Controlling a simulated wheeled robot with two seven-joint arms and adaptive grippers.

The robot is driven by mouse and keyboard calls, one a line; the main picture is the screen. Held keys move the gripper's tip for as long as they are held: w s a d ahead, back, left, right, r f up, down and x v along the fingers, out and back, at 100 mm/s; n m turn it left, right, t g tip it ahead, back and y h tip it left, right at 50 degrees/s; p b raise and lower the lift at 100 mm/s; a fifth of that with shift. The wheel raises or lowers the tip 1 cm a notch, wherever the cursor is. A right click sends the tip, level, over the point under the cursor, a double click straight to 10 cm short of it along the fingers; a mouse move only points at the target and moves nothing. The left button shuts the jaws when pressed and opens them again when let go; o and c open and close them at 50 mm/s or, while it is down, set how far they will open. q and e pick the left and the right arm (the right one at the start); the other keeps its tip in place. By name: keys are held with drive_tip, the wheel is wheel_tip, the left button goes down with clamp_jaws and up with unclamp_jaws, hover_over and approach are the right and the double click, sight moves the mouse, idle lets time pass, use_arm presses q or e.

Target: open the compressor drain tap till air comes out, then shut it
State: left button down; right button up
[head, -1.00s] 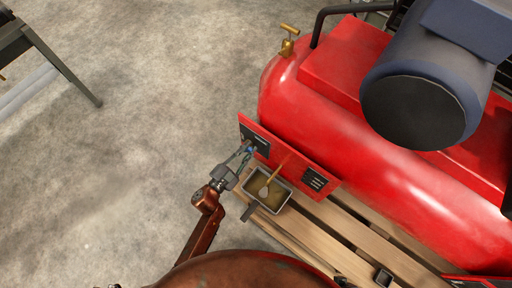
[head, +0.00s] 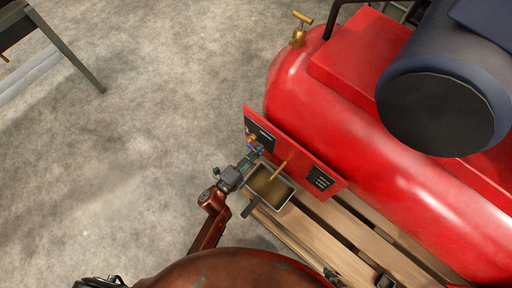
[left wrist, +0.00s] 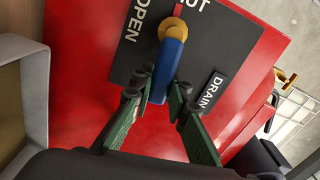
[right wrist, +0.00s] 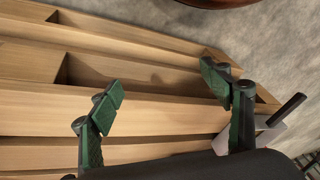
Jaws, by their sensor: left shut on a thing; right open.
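The drain tap has a blue lever (left wrist: 168,70) on a brass hub (left wrist: 172,30), set on a black plate (left wrist: 140,45) reading OPEN, DRAIN and a partly cut-off word ending in "UT". The lever points down from the hub in the left wrist view. My left gripper (left wrist: 160,92) is shut on the lever's free end, one green finger at each side. In the head view this gripper (head: 256,155) is at the red panel. A brass-coloured spout or stream (head: 281,168) reaches over a pan (head: 292,189) of brown liquid; I cannot tell which. My right gripper (right wrist: 162,88) is open and empty.
The red compressor tank (head: 350,130) stands on a wooden pallet (head: 340,225), seen close under my right gripper. A dark pan handle (head: 250,207) sticks out toward my left arm. Concrete floor (head: 130,140) is clear at left.

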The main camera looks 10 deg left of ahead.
use_arm(q)
drive_tip(key=shift+f+m+b, duration=0.3)
drive_tip(key=shift+f+m, duration=0.2)
drive_tip(key=shift+m, duration=0.3)
use_arm(e)
drive_tip(key=shift+w+a+f+t, duration=0.3)
drive_tip(key=shift+w+a+f, duration=0.35)
drive_tip(key=shift+w, duration=0.1)
use_arm(q)
drive_tip(key=c, duration=1.8)
unclamp_jaws()
drive_tip(key=shift+c, duration=0.2)
drive_tip(key=shift+s, duration=0.1)
drive_tip(key=v, duration=1.2)
